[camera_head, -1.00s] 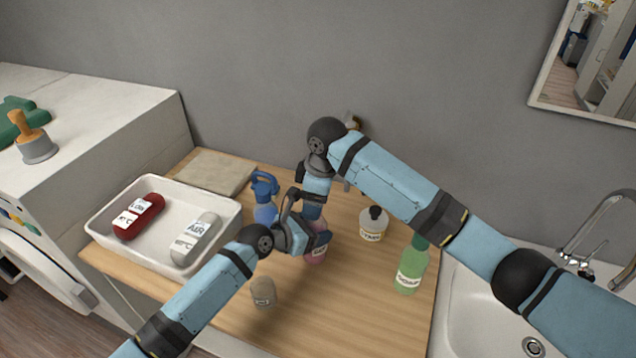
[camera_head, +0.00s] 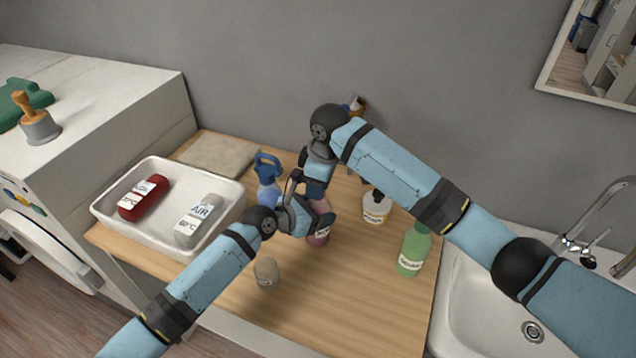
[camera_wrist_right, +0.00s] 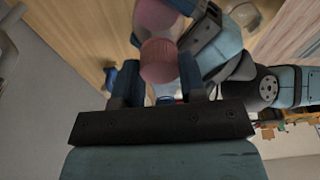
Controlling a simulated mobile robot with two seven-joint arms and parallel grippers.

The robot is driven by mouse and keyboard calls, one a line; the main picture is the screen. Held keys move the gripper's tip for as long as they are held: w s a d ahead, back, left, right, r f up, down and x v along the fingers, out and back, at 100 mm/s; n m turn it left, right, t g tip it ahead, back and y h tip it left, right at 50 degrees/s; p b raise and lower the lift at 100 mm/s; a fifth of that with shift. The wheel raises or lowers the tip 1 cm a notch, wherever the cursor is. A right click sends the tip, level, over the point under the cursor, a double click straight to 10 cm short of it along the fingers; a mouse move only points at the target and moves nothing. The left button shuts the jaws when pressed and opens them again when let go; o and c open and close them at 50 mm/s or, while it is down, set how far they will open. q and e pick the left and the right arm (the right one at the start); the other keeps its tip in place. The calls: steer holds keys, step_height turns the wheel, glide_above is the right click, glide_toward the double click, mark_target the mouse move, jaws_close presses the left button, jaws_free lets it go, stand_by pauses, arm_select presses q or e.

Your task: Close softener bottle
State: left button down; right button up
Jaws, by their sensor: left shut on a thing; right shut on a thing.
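The softener bottle seems to be the pink bottle (camera_head: 318,237) standing on the wooden counter, mostly covered by my grippers. My left gripper (camera_head: 314,217) is shut on its body from the left. My right gripper (camera_head: 318,188) is above it, pointing down, and hides its top in the head view. In the right wrist view, a pink ribbed cap (camera_wrist_right: 158,58) sits between the fingers of my right gripper (camera_wrist_right: 158,78), which is shut on it. The pink body (camera_wrist_right: 158,14) shows just beyond the cap. I cannot tell whether the cap is fully seated.
A white tray (camera_head: 103,208) with a red bottle (camera_head: 146,197) and a grey bottle (camera_head: 199,220) is at left. A blue spray bottle (camera_head: 268,184), a white pump bottle (camera_head: 375,208), a green bottle (camera_head: 413,253) and a small beige jar (camera_head: 266,272) stand nearby.

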steer(key=shift+m, duration=1.2)
steer(key=o, duration=1)
steer(key=shift+r, duration=2.3)
steer(key=o, duration=0.6)
